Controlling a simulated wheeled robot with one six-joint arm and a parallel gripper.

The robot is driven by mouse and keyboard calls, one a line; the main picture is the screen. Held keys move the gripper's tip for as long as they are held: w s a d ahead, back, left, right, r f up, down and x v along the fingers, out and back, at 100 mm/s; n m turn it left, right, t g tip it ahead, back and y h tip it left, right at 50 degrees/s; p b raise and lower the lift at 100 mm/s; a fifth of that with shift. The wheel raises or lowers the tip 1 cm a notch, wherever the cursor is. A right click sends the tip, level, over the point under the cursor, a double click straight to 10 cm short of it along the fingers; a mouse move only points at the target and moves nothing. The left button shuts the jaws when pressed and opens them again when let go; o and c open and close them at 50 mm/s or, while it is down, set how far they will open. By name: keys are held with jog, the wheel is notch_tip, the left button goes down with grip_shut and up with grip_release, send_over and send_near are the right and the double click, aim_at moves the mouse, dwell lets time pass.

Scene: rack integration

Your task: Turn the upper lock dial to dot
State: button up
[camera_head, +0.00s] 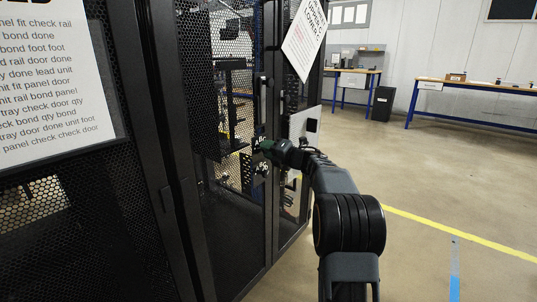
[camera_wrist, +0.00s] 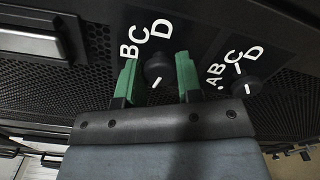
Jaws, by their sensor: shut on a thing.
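The upper lock dial (camera_wrist: 158,67) is a round black knob on the black rack door, with white letters beside it; B, C and D are readable. Its white pointer line faces down in the wrist view, toward my gripper's palm and away from those letters. My gripper (camera_wrist: 159,75) has green fingers on either side of this dial and is shut on it. The lower dial (camera_wrist: 245,86), with A to D and a small white dot beside it, sits free to the right. In the head view my gripper (camera_head: 266,147) hides most of the upper dial; the lower dial (camera_head: 262,168) shows just below.
The mesh rack door (camera_head: 228,210) stands upright with a dark vertical handle (camera_head: 262,92) above the dials. Paper signs hang on the rack panels. Workbenches (camera_head: 352,74) and a black bin (camera_head: 382,105) stand far back. The floor to the right is open.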

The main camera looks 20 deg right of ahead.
dwell(0.4)
jog(key=o, duration=0.9)
jog(key=shift+o, duration=0.2)
jog(key=p+v, duration=0.2)
jog(key=v, duration=1.1)
jog(key=shift+s+d, duration=0.25)
jog(key=shift+s, duration=0.05)
